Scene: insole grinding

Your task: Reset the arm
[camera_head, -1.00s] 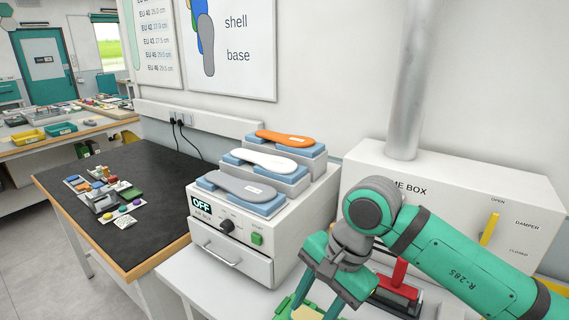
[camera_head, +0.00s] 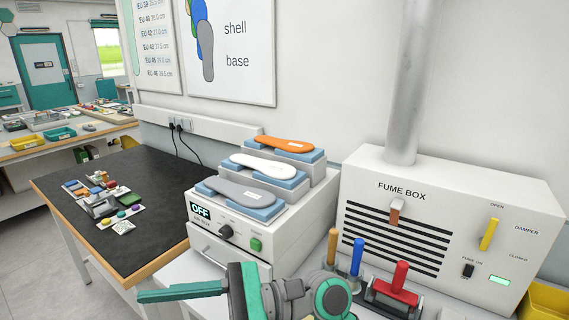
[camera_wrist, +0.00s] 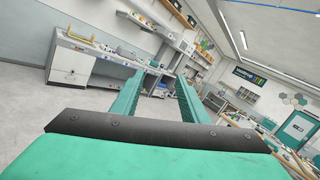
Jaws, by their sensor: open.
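My gripper (camera_head: 150,294) is at the bottom of the head view, with its green fingers pointing left in front of the grey machine. In the wrist view my gripper (camera_wrist: 160,76) shows two green fingers spread apart with nothing between them. It is open and empty. The wrist view looks out over the room, tilted, with no object close to the fingers. The wrist joint hides part of the machine's lower front.
The white machine (camera_head: 198,234) reads OFF and carries orange, white and grey insoles on blue blocks. The fume box (camera_head: 455,190) stands at right, with red (camera_head: 400,277), blue (camera_head: 357,256) and orange (camera_head: 332,246) handles before it. A black-topped table (camera_head: 150,185) holds small parts at left.

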